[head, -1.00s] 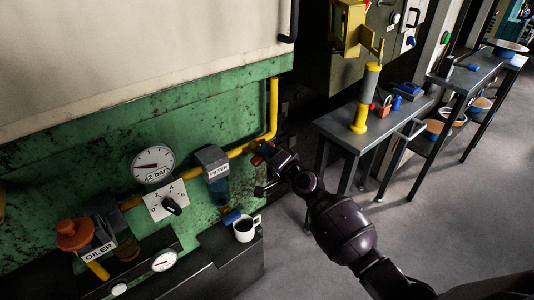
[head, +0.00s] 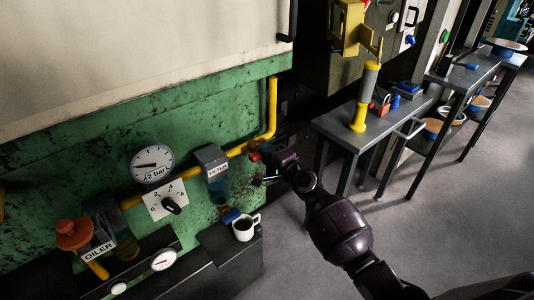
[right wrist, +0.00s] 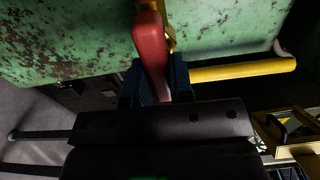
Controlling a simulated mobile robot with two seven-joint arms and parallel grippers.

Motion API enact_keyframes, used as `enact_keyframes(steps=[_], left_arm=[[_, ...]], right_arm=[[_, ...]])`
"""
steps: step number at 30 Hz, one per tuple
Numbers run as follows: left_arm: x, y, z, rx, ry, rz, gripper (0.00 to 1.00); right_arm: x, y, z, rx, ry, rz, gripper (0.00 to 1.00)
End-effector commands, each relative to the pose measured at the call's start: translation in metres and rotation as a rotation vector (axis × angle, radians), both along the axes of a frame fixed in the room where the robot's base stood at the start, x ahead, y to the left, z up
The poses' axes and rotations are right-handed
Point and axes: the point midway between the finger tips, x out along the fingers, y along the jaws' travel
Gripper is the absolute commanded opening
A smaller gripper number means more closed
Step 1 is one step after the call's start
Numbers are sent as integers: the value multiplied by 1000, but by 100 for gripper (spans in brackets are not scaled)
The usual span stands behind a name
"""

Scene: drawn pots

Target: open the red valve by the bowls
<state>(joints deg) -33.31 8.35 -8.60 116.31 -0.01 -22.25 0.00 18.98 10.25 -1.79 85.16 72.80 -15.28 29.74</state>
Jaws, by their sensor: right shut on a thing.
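The red valve handle (head: 255,157) sits on the yellow pipe (head: 272,105), right of the filter, in the head view. In the right wrist view the red handle (right wrist: 151,50) runs down between the dark fingers of my right gripper (right wrist: 154,85), which is shut on it. In the head view my right gripper (head: 264,166) is at the handle, and its fingertips are small and partly hidden. The bowls (head: 506,46) stand on and under the benches at the far right, well away from this handle. My left gripper is not in view.
The filter (head: 212,162), a dial knob (head: 172,206), a gauge (head: 152,164) and the oiler's red cap (head: 74,235) are to the left. A white mug (head: 245,228) stands on the dark ledge below. A grey bench (head: 377,128) is to the right, with open floor before it.

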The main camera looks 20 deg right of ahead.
Motion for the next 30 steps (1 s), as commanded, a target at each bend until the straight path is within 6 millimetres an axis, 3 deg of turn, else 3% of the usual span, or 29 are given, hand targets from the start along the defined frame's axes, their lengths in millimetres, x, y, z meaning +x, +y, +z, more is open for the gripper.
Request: enact_keyframes(steps=[8,9,13,23,30], left_arm=[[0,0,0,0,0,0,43],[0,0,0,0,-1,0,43],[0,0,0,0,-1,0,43],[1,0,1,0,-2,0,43],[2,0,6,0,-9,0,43]], right_arm=[[0,-1,0,2,0,-2,0],[0,-1,0,2,0,-2,27],[0,0,0,1,-1,-1,47],[-2,-1,0,0,0,-1,47],[-28,-11,0,-1,0,-2,47]])
